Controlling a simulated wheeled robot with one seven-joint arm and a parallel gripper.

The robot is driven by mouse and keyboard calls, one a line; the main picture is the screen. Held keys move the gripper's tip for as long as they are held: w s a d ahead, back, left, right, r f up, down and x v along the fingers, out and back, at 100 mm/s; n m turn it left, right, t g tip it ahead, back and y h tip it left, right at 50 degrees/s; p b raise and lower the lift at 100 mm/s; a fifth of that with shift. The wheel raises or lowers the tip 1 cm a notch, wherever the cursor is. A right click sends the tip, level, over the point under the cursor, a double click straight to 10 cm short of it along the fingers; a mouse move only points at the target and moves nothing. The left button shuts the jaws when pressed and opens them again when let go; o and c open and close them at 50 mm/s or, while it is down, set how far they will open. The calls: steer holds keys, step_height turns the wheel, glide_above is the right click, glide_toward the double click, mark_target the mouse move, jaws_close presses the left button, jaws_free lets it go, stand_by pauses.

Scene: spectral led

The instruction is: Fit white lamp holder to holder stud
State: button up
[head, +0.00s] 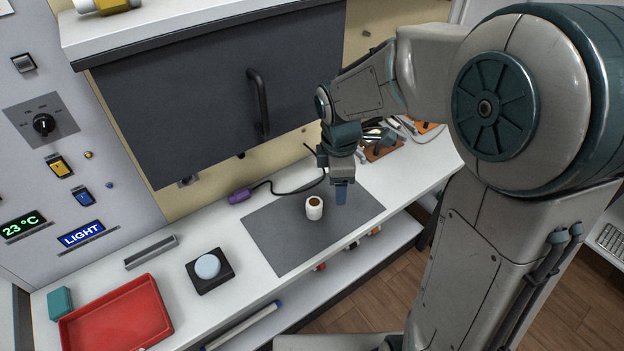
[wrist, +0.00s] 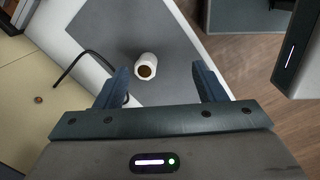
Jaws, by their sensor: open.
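My gripper (head: 341,194) points down over the mat, just right of the holder in the head view, open and empty. Its two blue fingers (wrist: 160,68) are spread wide in the wrist view and do not touch the holder. I cannot make out the holder stud for certain in either view.
The grey mat (head: 283,243) is otherwise clear. A purple-ended cable (head: 240,196) lies behind it. A black box with a pale blue dome (head: 208,267) and a red tray (head: 117,318) are left. Tools (head: 380,142) lie at the back right. A dark cabinet (head: 205,95) overhangs the bench.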

mark_target(314, 202)
steer(key=w+a+f+n, duration=0.1)
steer(key=f+n, duration=0.1)
steer(key=w+a+f+n, duration=0.1)
steer(key=a+f+n, duration=0.1)
steer(key=w+a+f+n, duration=0.2)
steer(key=shift+a+f+n+g+y+b, duration=0.1)
steer(key=shift+f+n+g+y+b, duration=0.1)
steer(key=shift+n+g+y+b, duration=0.15)
step_height(314, 202, down, 8)
steer(key=shift+w+r, duration=0.15)
steer(key=shift+r, duration=0.1)
steer(key=c, duration=1.1)
